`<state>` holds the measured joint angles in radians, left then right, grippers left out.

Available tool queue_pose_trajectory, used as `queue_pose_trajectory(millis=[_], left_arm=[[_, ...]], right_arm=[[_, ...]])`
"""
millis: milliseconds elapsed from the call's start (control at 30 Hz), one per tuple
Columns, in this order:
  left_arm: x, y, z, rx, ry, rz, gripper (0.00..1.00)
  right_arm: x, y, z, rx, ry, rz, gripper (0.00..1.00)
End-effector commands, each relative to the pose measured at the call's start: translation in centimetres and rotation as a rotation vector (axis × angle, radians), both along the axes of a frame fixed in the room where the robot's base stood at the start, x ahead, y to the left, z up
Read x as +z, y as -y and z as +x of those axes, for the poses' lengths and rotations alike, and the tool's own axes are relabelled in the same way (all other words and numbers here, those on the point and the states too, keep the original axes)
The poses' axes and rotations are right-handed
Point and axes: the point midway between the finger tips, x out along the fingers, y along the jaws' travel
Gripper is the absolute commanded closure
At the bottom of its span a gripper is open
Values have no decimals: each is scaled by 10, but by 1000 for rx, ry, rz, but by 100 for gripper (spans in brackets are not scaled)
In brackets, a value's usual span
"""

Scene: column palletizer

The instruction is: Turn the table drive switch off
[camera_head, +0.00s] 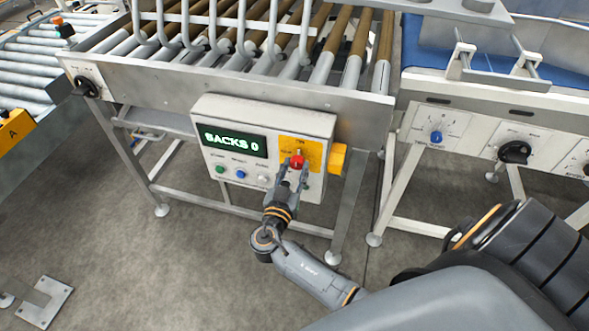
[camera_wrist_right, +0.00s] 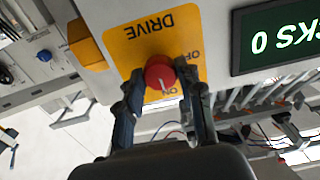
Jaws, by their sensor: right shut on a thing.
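The table drive switch is a red round knob (camera_head: 297,161) on a yellow plate (camera_head: 314,151) at the right of the white control box (camera_head: 205,109). The right wrist view, upside down, shows the red knob (camera_wrist_right: 160,75) and the yellow plate (camera_wrist_right: 140,48) reading DRIVE, OFF and ON. The knob's pale mark points toward the ON side. My right gripper (camera_head: 294,171) reaches up from below, its two fingers on either side of the knob and shut on it. In the wrist view the gripper (camera_wrist_right: 160,92) partly hides the knob's edges. My left gripper is not in view.
The box has a green display (camera_head: 232,141) reading SACKS 0 and small buttons below. A yellow block (camera_head: 336,159) sits at its right side. A roller table (camera_head: 250,80) stands above and behind. Black knob (camera_head: 88,87) and blue knob (camera_head: 436,137) are on nearby frames.

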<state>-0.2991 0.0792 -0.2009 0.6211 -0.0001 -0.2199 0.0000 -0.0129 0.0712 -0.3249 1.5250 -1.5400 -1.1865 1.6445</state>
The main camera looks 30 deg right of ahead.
Motion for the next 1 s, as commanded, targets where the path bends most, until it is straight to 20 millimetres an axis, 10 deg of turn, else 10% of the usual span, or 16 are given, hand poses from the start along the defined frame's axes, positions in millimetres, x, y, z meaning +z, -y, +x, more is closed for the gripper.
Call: queue_pose_trajectory(millis=[1000], left_arm=[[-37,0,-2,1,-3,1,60]], right_arm=[[0,0,0,0,-606,-518,95]])
